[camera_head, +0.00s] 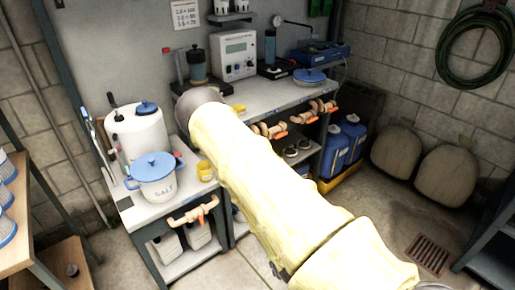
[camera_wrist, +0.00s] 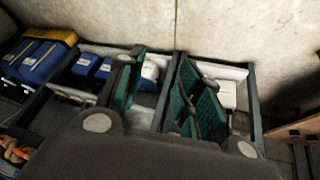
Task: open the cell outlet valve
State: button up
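Several pale valves with orange-red handles show in the head view. A pair (camera_head: 269,130) and another group (camera_head: 316,109) sit on the front of the long bench. One more valve (camera_head: 192,212) is on the front of the near bench. I cannot tell from any label which is the cell outlet valve. My gripper (camera_wrist: 160,92) shows in the wrist view with its green-padded fingers apart and nothing between them. A pale, orange-marked fitting (camera_wrist: 14,152) shows at the lower left of the wrist view, apart from the fingers.
A meter box (camera_head: 236,55) stands on the long bench. My yellow-sleeved arm crosses the middle, covering part of the bench.

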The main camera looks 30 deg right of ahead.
jog(key=w+d+r+t+h+b, duration=0.1)
jog(key=w+d+r+t, duration=0.35)
jog(key=w+d, duration=0.6)
jog(key=w+d+r+n+t+y+b, duration=0.1)
jog(key=w+d+r+n+t+y, duration=0.2)
jog(key=w+r, duration=0.6)
jog(key=w+d+r+t+y+b, duration=0.1)
jog(key=w+r+t+y, duration=0.1)
jog(key=w+r+t, duration=0.65)
jog(key=w+r+g, duration=0.2)
jog(key=w+g, duration=0.1)
jog(key=w, duration=0.5)
jog(key=shift+w+a+r+g+p, duration=0.15)
jog(key=shift+w+a+g+p, duration=0.2)
jog(key=shift+w+p, duration=0.1)
grip_shut()
